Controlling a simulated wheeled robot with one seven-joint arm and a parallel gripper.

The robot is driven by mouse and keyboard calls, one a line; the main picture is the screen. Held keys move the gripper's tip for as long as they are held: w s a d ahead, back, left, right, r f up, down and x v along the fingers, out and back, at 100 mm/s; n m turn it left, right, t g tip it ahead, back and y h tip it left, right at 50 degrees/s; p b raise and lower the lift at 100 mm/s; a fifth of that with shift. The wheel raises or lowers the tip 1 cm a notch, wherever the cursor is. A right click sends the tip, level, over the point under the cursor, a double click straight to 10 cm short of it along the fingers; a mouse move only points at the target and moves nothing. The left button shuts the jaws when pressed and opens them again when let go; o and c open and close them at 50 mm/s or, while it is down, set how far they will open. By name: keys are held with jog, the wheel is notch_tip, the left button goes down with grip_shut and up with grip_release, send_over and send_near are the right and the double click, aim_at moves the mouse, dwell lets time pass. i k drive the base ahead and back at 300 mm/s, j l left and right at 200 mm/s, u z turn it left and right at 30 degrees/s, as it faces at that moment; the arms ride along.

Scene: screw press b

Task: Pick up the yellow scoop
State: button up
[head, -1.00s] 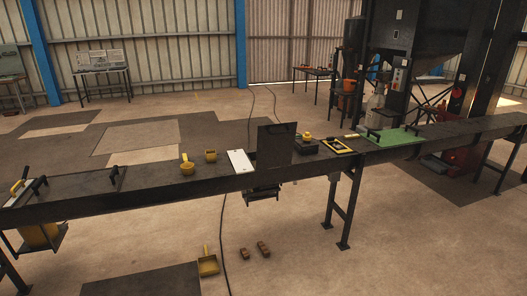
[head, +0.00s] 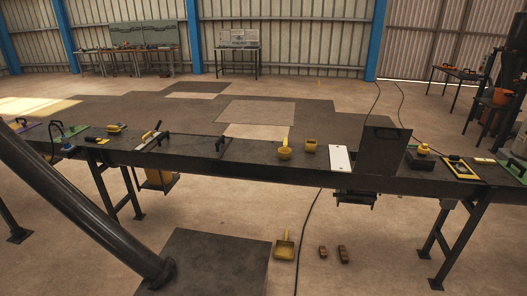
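A yellow scoop (head: 285,152) with a round bowl and a handle standing upward rests on the long dark bench (head: 320,178), near its middle, in the head view. A small yellow cup (head: 310,145) stands just to its right, apart from it. A flatter yellow pan with a handle (head: 284,247) lies on the floor in front of the bench. My gripper is not in view, so its opening and its distance from the scoop cannot be told.
A white plate (head: 340,158) and an upright dark panel (head: 385,150) are right of the cup. Two small brown blocks (head: 333,253) lie on the floor near the pan. A dark mat (head: 220,262) is left of it. A black cable (head: 308,243) runs across the floor.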

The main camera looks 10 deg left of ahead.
aim_at(285, 148)
jog(key=i+l+u, duration=0.25)
jog(key=i+u, duration=0.2)
jog(key=i+l+u, duration=0.65)
jog(key=l+u, duration=0.25)
jog(key=i+l+u, duration=0.15)
jog(key=l+u, duration=0.35)
jog(key=i+l+u, duration=0.5)
jog(key=l+u, duration=0.25)
jog(key=l, duration=0.15)
jog(key=i+l+u, duration=0.25)
jog(key=l, duration=0.15)
jog(key=l+u, duration=0.5)
jog(key=l, duration=0.25)
